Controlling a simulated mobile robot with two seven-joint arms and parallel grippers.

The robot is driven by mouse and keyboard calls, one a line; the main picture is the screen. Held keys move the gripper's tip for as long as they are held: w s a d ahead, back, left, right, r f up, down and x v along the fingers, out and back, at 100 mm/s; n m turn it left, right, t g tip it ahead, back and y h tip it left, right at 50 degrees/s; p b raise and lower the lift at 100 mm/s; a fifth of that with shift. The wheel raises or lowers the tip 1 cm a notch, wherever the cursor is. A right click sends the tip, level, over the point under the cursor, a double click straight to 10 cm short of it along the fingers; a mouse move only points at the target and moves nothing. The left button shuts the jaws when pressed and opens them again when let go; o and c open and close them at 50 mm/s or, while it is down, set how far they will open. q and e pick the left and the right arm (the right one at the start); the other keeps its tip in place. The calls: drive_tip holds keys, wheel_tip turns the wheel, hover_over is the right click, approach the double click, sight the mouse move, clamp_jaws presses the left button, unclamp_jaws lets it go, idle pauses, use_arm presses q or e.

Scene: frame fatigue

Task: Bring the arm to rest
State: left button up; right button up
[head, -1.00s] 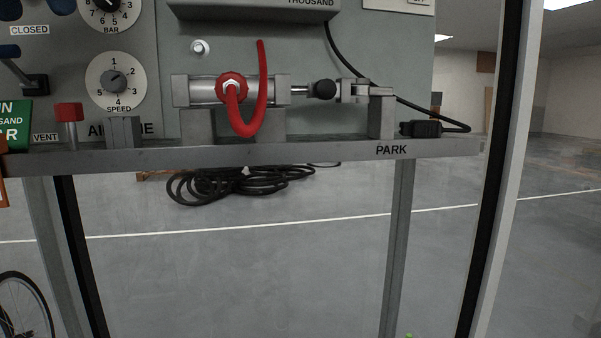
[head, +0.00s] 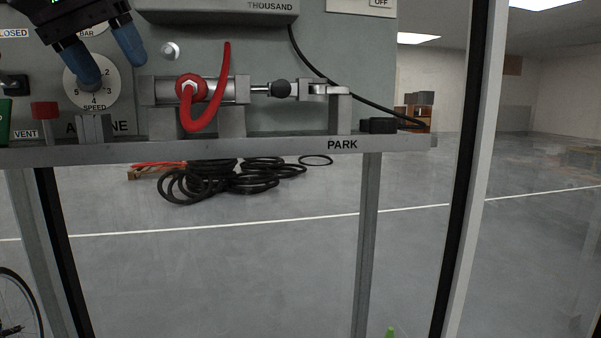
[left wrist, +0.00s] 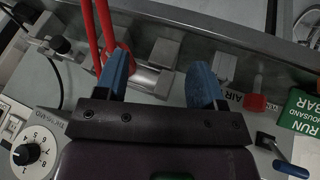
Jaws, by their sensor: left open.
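My left gripper (head: 117,72) comes in from the upper left in the head view, in front of the grey panel (head: 265,60). Its blue fingers are apart with nothing between them. One fingertip overlaps the SPEED dial (head: 109,90) and covers its knob; I cannot tell whether they touch. In the left wrist view my left gripper (left wrist: 161,62) is open, with red tubing and metal blocks beyond its fingertips. My right gripper is in neither view.
A cylinder (head: 236,90) with a red hose (head: 222,90) sits on the ledge (head: 250,150), left of the PARK label (head: 342,145). A red-topped lever (head: 45,110) stands near VENT. A frame post (head: 472,170) rises at the right. Black cable coils (head: 215,180) lie beyond.

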use_arm(q)
drive_tip(key=d+f+n+g+h, duration=0.5)
drive_tip(key=d+f+n+h, duration=0.5)
drive_tip(key=d+f+h, duration=0.65)
drive_tip(key=w+a+f+m+t+y, duration=0.1)
drive_tip(key=a+f+m+t+y, duration=0.5)
drive_tip(key=f+m+t, duration=0.7)
drive_tip(key=w+a+f+m+t+y, duration=0.2)
drive_tip(key=a+f+m+t+y, duration=0.45)
drive_tip(key=m, duration=1.15)
drive_tip(key=s+a+f+n+g+y, duration=0.2)
drive_tip(key=s+f+n+g+y, duration=0.15)
drive_tip(key=f+n, duration=0.35)
drive_tip(key=s+a+f+n+g+y, duration=0.25)
drive_tip(key=s+f+n+y, duration=0.2)
drive_tip(key=f, duration=0.35)
drive_tip(key=s+a+f+n+g, duration=0.1)
drive_tip(key=s+f+n+g, duration=0.4)
drive_tip(key=s, duration=0.5)
drive_tip(key=s+a+f+n+g, duration=0.1)
drive_tip(key=s+f+n+g, duration=0.2)
drive_tip(key=s+f+g, duration=0.55)
drive_tip(key=w+f+t+h, duration=0.1)
drive_tip(key=w+f+t, duration=0.4)
drive_tip(key=f+t, duration=0.4)
drive_tip(key=shift+t, duration=1.4)
